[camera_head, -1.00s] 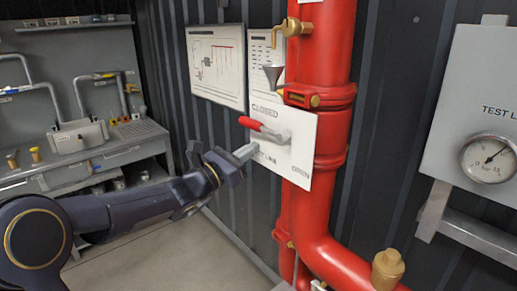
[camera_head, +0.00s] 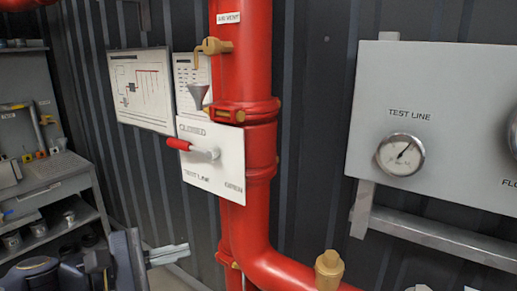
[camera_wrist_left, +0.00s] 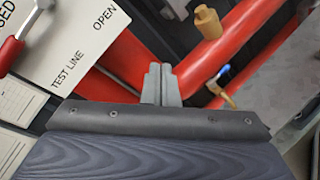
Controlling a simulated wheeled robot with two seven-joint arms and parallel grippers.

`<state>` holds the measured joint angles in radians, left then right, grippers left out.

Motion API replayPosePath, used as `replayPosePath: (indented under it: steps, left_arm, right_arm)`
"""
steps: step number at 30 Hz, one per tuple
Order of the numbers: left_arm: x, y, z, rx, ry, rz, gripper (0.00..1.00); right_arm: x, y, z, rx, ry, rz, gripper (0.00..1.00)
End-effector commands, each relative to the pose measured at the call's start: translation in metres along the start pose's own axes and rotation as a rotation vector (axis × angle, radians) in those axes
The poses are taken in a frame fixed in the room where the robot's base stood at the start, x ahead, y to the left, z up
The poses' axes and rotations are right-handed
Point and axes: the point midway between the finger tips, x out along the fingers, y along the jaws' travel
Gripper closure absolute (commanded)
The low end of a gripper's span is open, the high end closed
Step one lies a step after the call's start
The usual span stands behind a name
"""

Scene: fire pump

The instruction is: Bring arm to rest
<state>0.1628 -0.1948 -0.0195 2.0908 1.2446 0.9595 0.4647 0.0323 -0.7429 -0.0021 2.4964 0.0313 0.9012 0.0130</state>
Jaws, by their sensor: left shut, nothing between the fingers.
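My left arm comes in at the lower left of the head view. Its gripper (camera_head: 166,254) is low, below and left of the test line plate, apart from it, with the fingers together and nothing held. The left wrist view shows the same shut fingers (camera_wrist_left: 161,84) in front of the red pipe. The white test line plate (camera_head: 222,160) carries a red-handled lever (camera_head: 180,144) at its left side, near the word CLOSED. The plate and part of the lever also show at the upper left of the left wrist view. My right gripper is not in view.
A thick red pipe (camera_head: 262,205) stands in the middle and bends right near the floor, with a brass cap (camera_head: 328,268) on it. A grey gauge panel (camera_head: 440,75) is at right. A grey workbench (camera_head: 50,185) with shelves is at far left.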

Motion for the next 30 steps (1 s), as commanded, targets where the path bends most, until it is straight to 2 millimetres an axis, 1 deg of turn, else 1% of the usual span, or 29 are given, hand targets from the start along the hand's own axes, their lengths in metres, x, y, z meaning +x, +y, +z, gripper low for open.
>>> replayPosePath:
  steps: [1, 2, 3, 4, 6, 9, 12, 15, 18, 21, 30]
  left_arm:
    - [-0.007, -0.027, 0.007, 0.131, 0.033, -0.076, 1.00]
    - [-0.012, -0.043, 0.007, 0.212, 0.055, -0.127, 1.00]
    - [-0.018, -0.064, 0.007, 0.321, 0.084, -0.194, 1.00]
    - [-0.024, -0.080, 0.006, 0.402, 0.104, -0.245, 1.00]
    - [-0.039, -0.113, 0.000, 0.595, 0.148, -0.365, 1.00]
    - [-0.062, -0.153, -0.013, 0.853, 0.203, -0.528, 1.00]
    - [-0.083, -0.180, -0.028, 1.068, 0.247, -0.670, 1.00]
    - [-0.099, -0.195, -0.040, 1.220, 0.276, -0.776, 1.00]
    - [-0.109, -0.203, -0.048, 1.307, 0.292, -0.841, 1.00]
    - [-0.113, -0.206, -0.051, 1.340, 0.298, -0.868, 1.00]
    - [-0.113, -0.205, -0.051, 1.340, 0.298, -0.869, 1.00]
  right_arm:
    - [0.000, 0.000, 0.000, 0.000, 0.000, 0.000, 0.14]
    - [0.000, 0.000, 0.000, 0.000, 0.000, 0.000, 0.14]
    - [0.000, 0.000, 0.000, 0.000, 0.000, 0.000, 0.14]
    - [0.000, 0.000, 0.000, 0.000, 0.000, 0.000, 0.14]
    - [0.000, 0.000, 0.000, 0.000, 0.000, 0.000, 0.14]
    - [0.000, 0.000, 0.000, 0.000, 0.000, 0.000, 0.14]
    - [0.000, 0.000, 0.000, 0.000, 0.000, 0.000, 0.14]
    - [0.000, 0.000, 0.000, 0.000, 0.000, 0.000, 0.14]
    - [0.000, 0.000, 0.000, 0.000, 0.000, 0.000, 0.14]
    - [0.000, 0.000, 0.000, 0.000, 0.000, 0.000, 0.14]
    - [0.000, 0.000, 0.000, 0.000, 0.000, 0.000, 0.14]
